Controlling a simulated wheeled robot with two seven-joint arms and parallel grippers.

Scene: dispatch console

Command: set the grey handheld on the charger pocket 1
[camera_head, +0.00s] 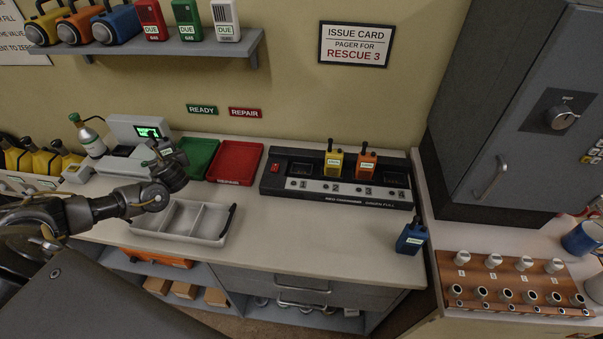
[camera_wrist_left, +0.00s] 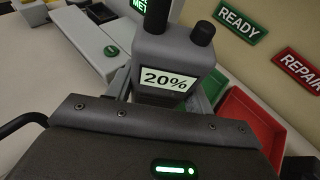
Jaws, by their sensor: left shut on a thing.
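My left gripper (camera_head: 168,168) is at the left above the counter, in front of the scale with the green display. It is shut on the grey handheld (camera_wrist_left: 172,55), which stands up from the jaws in the left wrist view with a label reading 20%. In the head view the handheld is small and hard to make out. The black charger (camera_head: 335,199) stands on the counter at the right of the gripper. Its pocket 1 (camera_head: 300,170), the leftmost, is empty. My right gripper is not in view.
A yellow handheld (camera_head: 333,163) sits in pocket 2 and an orange one (camera_head: 366,164) in pocket 3. A blue handheld (camera_head: 411,239) stands near the counter's right edge. Green (camera_head: 186,166) and red (camera_head: 258,149) trays lie behind a divided grey tray (camera_head: 160,226). The counter before the charger is clear.

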